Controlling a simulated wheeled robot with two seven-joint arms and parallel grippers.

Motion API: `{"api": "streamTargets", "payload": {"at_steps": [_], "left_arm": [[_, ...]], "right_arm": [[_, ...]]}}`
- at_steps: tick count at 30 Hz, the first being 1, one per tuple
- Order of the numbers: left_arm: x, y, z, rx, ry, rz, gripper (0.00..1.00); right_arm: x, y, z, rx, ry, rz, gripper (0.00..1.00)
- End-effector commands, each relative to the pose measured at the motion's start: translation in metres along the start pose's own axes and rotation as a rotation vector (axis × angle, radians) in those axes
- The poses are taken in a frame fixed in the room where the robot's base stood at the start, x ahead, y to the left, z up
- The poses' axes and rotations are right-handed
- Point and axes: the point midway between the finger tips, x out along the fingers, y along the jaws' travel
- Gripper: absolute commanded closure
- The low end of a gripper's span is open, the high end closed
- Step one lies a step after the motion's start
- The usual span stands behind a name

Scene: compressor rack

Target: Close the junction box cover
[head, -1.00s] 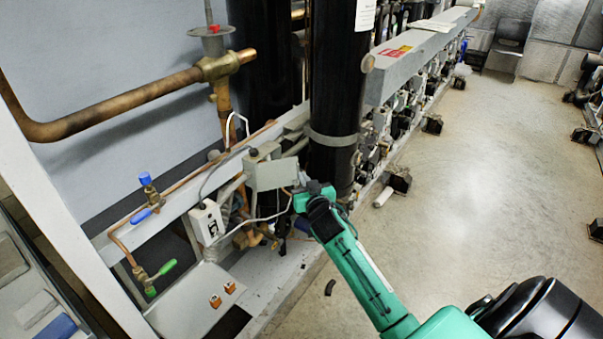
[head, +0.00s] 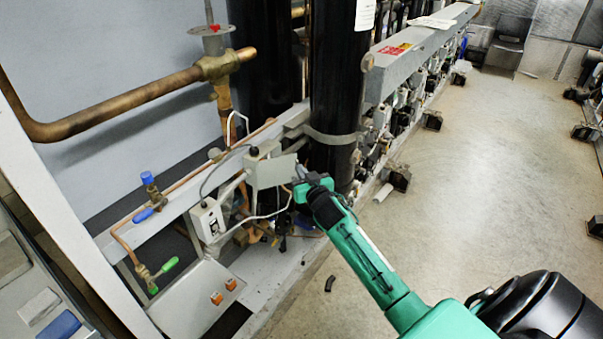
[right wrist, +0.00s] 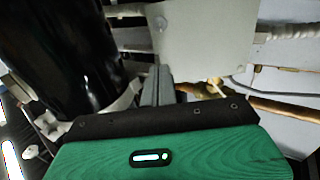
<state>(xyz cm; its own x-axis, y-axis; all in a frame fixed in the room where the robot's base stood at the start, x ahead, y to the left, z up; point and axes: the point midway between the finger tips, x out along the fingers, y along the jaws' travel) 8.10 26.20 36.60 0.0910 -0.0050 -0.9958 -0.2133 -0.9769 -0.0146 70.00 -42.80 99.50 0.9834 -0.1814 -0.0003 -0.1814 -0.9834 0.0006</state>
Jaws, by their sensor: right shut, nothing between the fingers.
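The junction box cover looks like a flat light-grey plate (head: 272,172) on the rail left of the black vertical pipe; it stands open, facing the camera. It also shows as a pale panel (right wrist: 205,42) at the top of the right wrist view. My right gripper (head: 300,172) is at the plate's right edge, its fingers pointing up and left. In the right wrist view its fingers (right wrist: 158,82) are together and empty, beside the panel's lower left edge. I cannot tell whether they touch it. My left gripper is not in view.
A thick black pipe (head: 336,90) stands just behind and right of my right gripper. A white switch box (head: 207,219), cables and copper pipes lie left of the plate. The concrete floor (head: 480,170) on the right is mostly clear.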

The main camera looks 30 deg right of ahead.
Motion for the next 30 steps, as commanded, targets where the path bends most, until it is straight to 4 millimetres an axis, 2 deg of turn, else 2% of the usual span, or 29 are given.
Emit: {"api": "streamTargets", "payload": {"at_steps": [7,21,30], "left_arm": [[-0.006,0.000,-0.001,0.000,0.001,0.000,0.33],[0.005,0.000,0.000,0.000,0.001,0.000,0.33],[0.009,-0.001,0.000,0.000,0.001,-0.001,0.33]], "right_arm": [[0.019,0.006,-0.002,0.001,0.002,-0.060,1.00],[0.065,0.009,0.000,0.002,0.001,-0.060,1.00],[0.078,0.006,0.000,0.001,0.001,-0.060,1.00]]}}
